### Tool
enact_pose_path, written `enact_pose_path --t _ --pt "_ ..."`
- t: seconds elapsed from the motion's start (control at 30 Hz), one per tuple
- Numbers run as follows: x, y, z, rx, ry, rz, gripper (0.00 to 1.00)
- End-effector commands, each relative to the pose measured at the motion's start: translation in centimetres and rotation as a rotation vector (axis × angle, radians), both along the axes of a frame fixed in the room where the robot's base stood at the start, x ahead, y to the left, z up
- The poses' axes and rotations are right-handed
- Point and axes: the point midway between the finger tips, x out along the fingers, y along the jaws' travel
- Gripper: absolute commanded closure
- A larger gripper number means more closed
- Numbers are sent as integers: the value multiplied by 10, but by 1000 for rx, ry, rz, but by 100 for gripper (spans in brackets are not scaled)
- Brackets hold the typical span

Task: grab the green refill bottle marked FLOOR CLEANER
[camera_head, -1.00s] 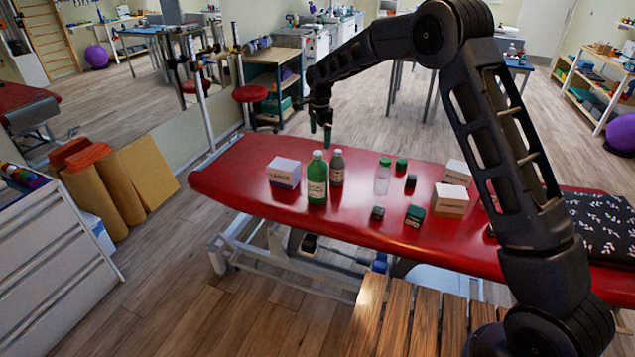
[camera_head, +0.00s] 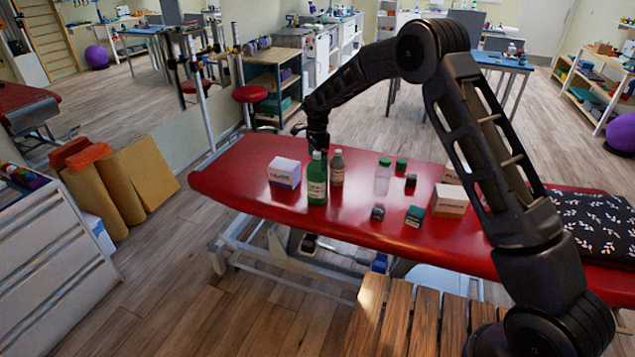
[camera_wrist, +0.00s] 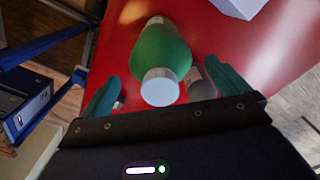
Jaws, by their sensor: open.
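The green bottle (camera_head: 317,180) with a white cap and a pale label stands upright on the red treatment table (camera_head: 240,185); its label is too small to read. In the wrist view the green bottle (camera_wrist: 160,55) shows from above, cap towards me, in the gap between my fingers. My gripper (camera_wrist: 162,74) is open, with one teal finger on each side of the bottle and no contact visible. In the head view my gripper (camera_head: 318,147) is just above and behind the bottle's cap, its fingers mostly hidden. A grey-brown bottle (camera_head: 337,168) stands close behind, right; it is partly hidden beside the right finger (camera_wrist: 201,85).
A white labelled box (camera_head: 284,172) stands left of the bottles. A clear bottle (camera_head: 382,179), small dark and green boxes (camera_head: 415,216) and white cartons (camera_head: 449,201) stand to the right. A slatted wooden bench (camera_head: 398,318) is in front of the table.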

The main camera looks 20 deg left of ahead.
Motion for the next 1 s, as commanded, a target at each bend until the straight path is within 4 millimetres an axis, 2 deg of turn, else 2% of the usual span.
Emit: enact_pose_path --t 0.1,0.37,0.83,1.0 --pt "0 0 -14 -1 0 0 0" --pt "0 0 -17 0 -1 0 0" --pt "1 0 -17 -1 -1 0 92" --pt "1 0 -16 1 -1 0 93"
